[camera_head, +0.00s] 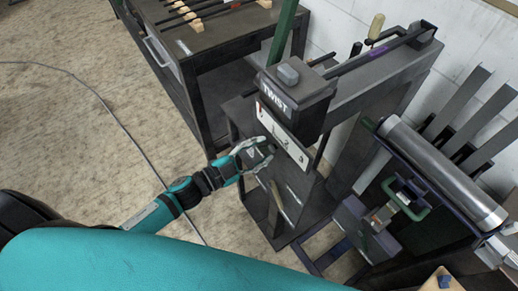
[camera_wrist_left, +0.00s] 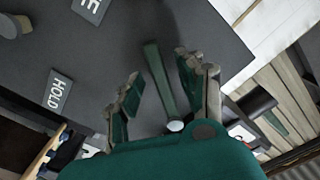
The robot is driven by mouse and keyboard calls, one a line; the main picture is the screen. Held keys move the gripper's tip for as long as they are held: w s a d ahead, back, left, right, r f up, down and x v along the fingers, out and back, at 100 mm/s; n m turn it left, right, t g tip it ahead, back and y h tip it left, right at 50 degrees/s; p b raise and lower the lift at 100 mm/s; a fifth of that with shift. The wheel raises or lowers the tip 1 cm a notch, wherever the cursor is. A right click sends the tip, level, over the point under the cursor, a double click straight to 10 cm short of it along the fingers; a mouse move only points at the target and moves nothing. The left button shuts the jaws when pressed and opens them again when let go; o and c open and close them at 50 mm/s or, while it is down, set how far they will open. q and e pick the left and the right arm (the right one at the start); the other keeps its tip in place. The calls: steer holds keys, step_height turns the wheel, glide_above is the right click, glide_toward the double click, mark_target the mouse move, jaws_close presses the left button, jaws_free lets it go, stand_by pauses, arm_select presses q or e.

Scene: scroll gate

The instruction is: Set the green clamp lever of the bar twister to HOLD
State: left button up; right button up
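The bar twister (camera_head: 300,100) stands at the upper middle of the head view, with a dark box marked TWIST. In the left wrist view, the dark green clamp lever (camera_wrist_left: 158,78) lies between the fingers of my left gripper (camera_wrist_left: 163,95). The fingers are open, with a gap on the left; contact on the right cannot be told. A HOLD label (camera_wrist_left: 57,90) is to the left of the lever, and a partly cropped label ending in E (camera_wrist_left: 91,6) is at upper left. In the head view, my left gripper (camera_head: 257,155) is beside the twister's front; the clamp lever cannot be made out there.
A long green bar (camera_head: 283,32) rises from behind the TWIST box. A dark workbench (camera_head: 215,35) with rods stands at upper left. A machine with a metal roller (camera_head: 440,170) is at right. The floor at left is clear except for a cable (camera_head: 110,108).

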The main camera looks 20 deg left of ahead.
mark_target(289, 167)
arm_select(q)
jaws_close()
steer(key=shift+s+d, duration=0.1)
stand_by(0.6)
steer(key=d+n+p, duration=0.1)
steer(key=n, duration=0.1)
steer(key=s+n+p, duration=0.1)
steer(key=n+p, duration=0.1)
steer(key=s+d+f+n+p, duration=0.1)
steer(key=n, duration=0.1)
steer(key=shift+s+d+n, duration=0.1)
steer(key=shift+d+n, duration=0.2)
steer(key=shift+d, duration=0.05)
steer(key=d+n+p, duration=0.1)
steer(key=s+n+p, duration=0.1)
steer(key=n, duration=0.1)
steer(key=shift+s+d+r, duration=0.1)
steer(key=shift+s+d, duration=0.05)
steer(key=shift+d, duration=0.25)
steer(key=shift+s+d+r+n+p, duration=0.1)
steer(key=shift+s+d+n+p, duration=0.2)
steer(key=shift+n, duration=0.45)
steer(key=shift+s+d+r+n+p, duration=0.15)
steer(key=shift+d+n+p, duration=0.15)
steer(key=shift+n, duration=0.4)
steer(key=shift+s+d+r+n+p, duration=0.1)
steer(key=shift+s+d+n+p, duration=0.2)
steer(key=shift+n, duration=0.45)
jaws_free()
steer(key=shift+r, duration=0.1)
